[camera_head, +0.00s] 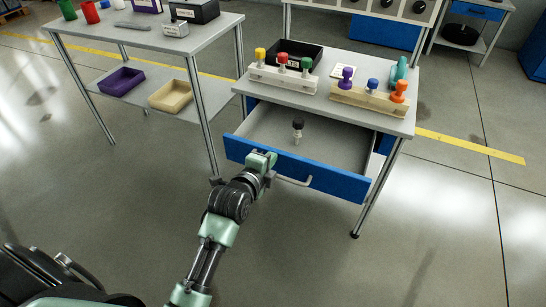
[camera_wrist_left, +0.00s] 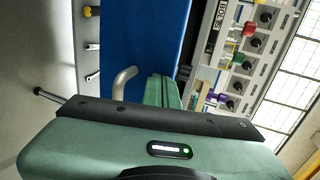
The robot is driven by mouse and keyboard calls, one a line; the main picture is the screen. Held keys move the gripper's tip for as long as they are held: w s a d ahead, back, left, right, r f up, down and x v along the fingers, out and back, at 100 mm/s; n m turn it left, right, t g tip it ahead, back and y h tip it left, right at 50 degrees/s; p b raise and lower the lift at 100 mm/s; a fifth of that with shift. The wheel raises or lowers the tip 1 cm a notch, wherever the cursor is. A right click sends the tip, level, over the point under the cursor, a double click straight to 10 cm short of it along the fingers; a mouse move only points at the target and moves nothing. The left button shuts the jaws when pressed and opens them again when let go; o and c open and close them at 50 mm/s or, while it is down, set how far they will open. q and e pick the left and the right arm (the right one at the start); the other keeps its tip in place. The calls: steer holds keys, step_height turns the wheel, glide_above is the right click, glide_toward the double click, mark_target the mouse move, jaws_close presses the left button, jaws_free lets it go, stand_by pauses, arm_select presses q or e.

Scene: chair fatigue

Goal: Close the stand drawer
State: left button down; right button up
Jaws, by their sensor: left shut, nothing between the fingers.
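The stand drawer (camera_head: 298,168) is pulled out under the top of the stand, with a blue front and a grey inside. A black-topped tool (camera_head: 297,131) is in it. A pale bar handle (camera_head: 294,181) sticks out from the drawer front; it also shows in the left wrist view (camera_wrist_left: 124,80). My left gripper (camera_head: 262,160) is shut and empty, at the blue front, left of the handle. Whether it touches the front I cannot tell. The blue drawer front also fills the middle of the left wrist view (camera_wrist_left: 155,40). My right gripper is not in view.
The stand top (camera_head: 322,99) carries two wooden blocks with coloured knobs (camera_head: 283,77) (camera_head: 369,98) and a black tray (camera_head: 290,54). A grey table (camera_head: 110,38) with a lower shelf holding a purple bin (camera_head: 122,81) and a beige bin (camera_head: 171,96) stands at left. The floor in front is clear.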

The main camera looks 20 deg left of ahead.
mark_target(291, 141)
arm_select(q)
steer(key=shift+w, duration=0.2)
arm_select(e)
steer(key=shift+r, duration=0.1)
